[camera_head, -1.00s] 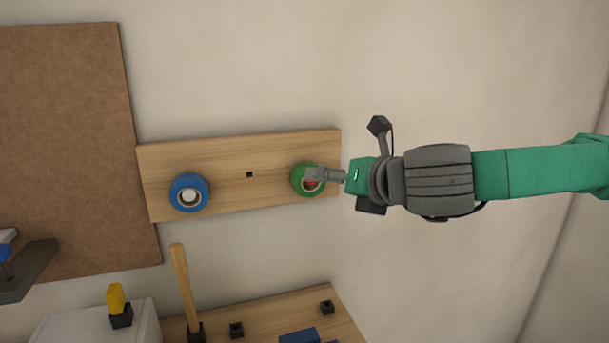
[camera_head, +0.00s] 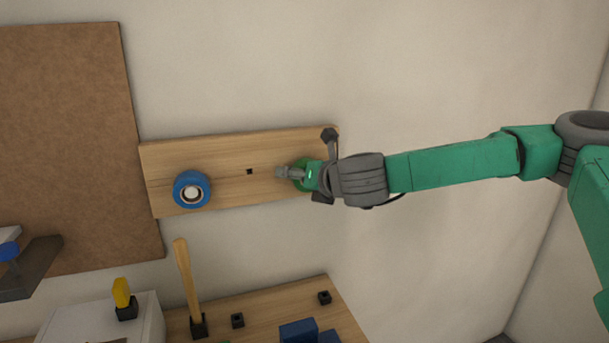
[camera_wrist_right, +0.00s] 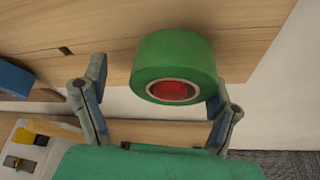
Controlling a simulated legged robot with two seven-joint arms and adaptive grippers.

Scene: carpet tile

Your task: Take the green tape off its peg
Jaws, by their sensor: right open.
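The green tape roll (camera_wrist_right: 174,66) hangs on the wooden wall board (camera_wrist_right: 115,30), with a red peg end (camera_wrist_right: 171,90) showing in its hole in the right wrist view. In the head view the green tape (camera_head: 301,172) is mostly hidden behind my right gripper (camera_head: 290,172). My right gripper (camera_wrist_right: 155,98) is open, one finger on each side of the tape in the wrist view. The right finger looks close to the roll's edge; I cannot tell if it touches. The left finger stands apart from it. My left gripper is not in view.
A blue tape roll (camera_head: 191,189) hangs at the left of the same board, with a small dark hole or fitting (camera_head: 249,171) between. Below stand a wooden-handled tool (camera_head: 185,275), a yellow-handled tool (camera_head: 122,292) and a blue block (camera_head: 298,331). The wall right of the board is bare.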

